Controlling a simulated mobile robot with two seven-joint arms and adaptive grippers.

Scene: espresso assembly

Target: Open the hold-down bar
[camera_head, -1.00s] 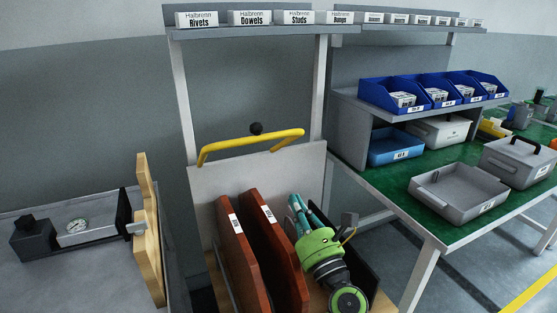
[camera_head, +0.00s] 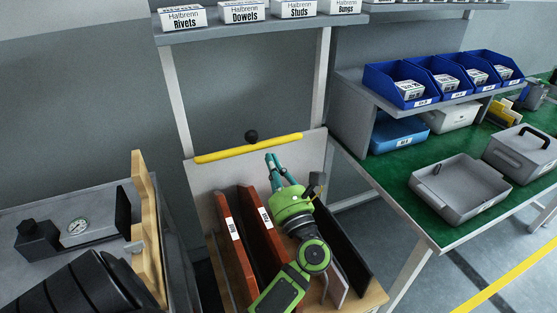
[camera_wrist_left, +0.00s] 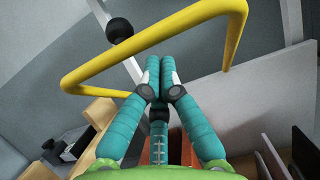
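The hold-down bar is a yellow bar (camera_head: 248,148) with a black knob (camera_head: 251,136) behind it, at the top of a light grey back panel (camera_head: 207,184). In the left wrist view the yellow bar (camera_wrist_left: 150,41) is a wide bent frame crossing above my fingers. My left gripper (camera_head: 272,156) has teal fingers and points up at the bar from below its right half. In the wrist view its fingertips (camera_wrist_left: 162,60) are together with nothing seen between them, just under the bar. I cannot tell whether they touch it. My right gripper is not in view.
Red-brown panels (camera_head: 229,238) stand upright in the rack below the bar, left of my arm. A dark panel (camera_head: 345,240) stands to the right. A bench with a gauge (camera_head: 78,226) is at left. A green table (camera_head: 376,178) with a grey tray (camera_head: 460,186) is at right.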

